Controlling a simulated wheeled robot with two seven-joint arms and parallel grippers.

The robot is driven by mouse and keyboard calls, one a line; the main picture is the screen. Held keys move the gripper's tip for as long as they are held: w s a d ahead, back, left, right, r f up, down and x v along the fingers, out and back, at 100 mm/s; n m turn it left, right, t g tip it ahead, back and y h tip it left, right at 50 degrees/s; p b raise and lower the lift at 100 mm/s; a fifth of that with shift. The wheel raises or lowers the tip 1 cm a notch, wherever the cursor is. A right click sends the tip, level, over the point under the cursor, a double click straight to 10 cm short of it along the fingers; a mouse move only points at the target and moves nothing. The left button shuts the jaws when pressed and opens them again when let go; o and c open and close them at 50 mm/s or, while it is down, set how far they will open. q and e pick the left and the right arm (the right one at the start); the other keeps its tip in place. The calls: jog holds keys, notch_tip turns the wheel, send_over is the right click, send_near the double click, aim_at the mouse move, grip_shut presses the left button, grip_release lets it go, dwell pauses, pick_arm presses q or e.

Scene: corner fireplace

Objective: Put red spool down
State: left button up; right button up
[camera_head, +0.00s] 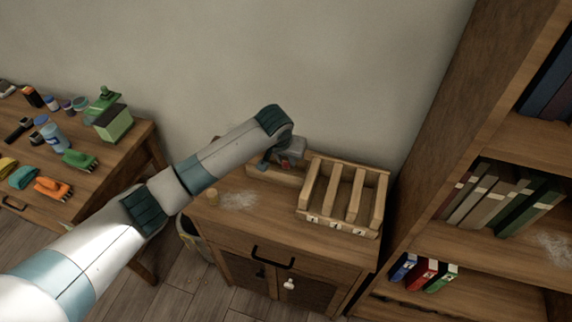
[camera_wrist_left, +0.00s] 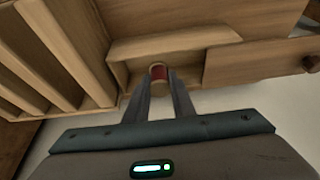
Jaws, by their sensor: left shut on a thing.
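The red spool (camera_wrist_left: 158,72) shows in the left wrist view between the fingertips of my left gripper (camera_wrist_left: 159,88), which is shut on it. Spool and fingertips are at a shallow wooden tray (camera_wrist_left: 180,42), over or inside its near part. I cannot tell whether the spool touches the tray floor. In the head view my left gripper (camera_head: 265,163) reaches down at the back of the wooden cabinet (camera_head: 270,222), and the spool is not clearly visible there. My right gripper is not in view.
A slatted wooden rack (camera_head: 340,197) stands right of the tray on the cabinet. A bookshelf (camera_head: 440,140) rises at the right. The cabinet's front left top is mostly clear.

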aim_at(286, 166)
pick_arm(q)
jog(key=shift+f+p, duration=0.4)
jog(key=shift+f, duration=1.45)
jog(key=shift+f, duration=0.2)
jog(key=o, duration=1)
jog(key=shift+r, duration=0.2)
jog(key=b+v, duration=0.1)
jog(key=v, duration=1.1)
jog(key=shift+s+b, duration=0.1)
jog(key=shift+b, duration=0.25)
